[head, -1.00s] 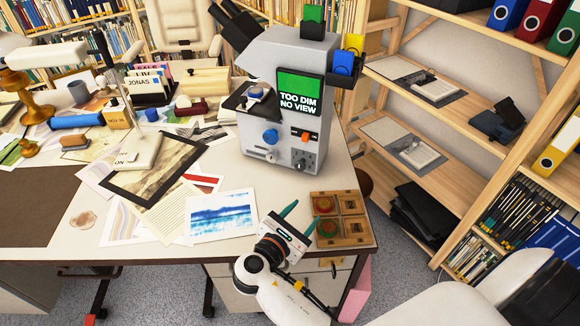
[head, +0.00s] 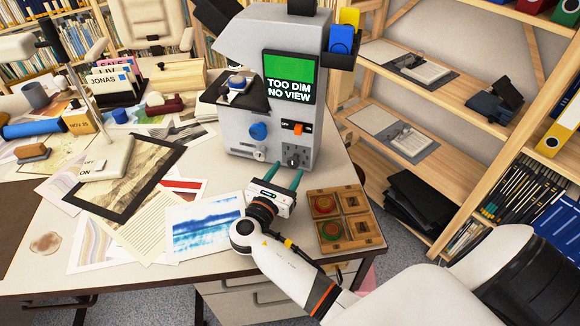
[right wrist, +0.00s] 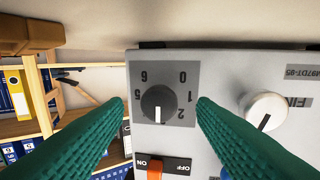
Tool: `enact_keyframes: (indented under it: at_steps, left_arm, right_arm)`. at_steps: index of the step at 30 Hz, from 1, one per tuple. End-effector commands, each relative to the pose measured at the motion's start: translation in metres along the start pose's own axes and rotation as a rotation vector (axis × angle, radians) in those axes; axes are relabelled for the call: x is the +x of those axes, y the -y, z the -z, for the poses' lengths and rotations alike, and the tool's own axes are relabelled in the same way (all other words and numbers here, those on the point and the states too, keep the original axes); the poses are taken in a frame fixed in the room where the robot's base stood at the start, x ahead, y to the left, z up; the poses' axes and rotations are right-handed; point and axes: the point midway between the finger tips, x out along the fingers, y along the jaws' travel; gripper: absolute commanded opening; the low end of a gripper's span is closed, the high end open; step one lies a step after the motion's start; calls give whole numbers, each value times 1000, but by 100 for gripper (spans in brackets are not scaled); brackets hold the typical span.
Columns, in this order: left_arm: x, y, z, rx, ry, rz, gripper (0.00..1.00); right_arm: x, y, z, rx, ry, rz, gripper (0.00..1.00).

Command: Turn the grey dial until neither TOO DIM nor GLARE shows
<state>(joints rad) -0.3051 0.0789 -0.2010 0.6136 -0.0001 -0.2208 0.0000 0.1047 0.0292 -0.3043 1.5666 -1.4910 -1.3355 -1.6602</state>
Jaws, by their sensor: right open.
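The grey machine (head: 270,90) stands on the table, its green screen (head: 289,77) reading TOO DIM NO VIEW. A dark grey dial (head: 295,156) is low on its front; in the right wrist view the dial (right wrist: 159,103) is upside down, its white mark pointing down in the picture, with numbers around it. My right gripper (head: 283,175) is open with green fingers, just in front of and below the dial, apparently not touching it. In the right wrist view the dial shows between the fingertips (right wrist: 161,101). My left gripper is out of view.
A pale knob (right wrist: 265,111) sits beside the dial, an orange switch (head: 298,129) above it and a blue knob (head: 259,131) up left. A wooden box (head: 345,218) with coloured discs lies right of my right gripper; prints (head: 204,225) lie left. Shelves stand at right.

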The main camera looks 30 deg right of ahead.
Motion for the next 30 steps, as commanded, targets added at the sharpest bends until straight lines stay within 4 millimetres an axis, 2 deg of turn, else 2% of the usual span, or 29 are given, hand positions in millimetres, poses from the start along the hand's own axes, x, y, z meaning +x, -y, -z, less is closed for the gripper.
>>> enact_keyframes:
  at_steps: [3,6,16,17,25,30]
  left_arm:
    - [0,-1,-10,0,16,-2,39]
    - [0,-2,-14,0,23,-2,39]
    - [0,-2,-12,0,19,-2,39]
    - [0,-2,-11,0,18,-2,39]
    - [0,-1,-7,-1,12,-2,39]
    - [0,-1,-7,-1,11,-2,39]
  right_arm:
    - [16,0,0,-1,-1,-1,52]
    - [24,0,0,-1,-1,0,52]
    - [28,0,0,0,0,0,52]
    - [28,0,0,0,0,0,50]
    - [27,0,0,0,1,-1,7]
    - [27,0,0,9,2,-1,7]
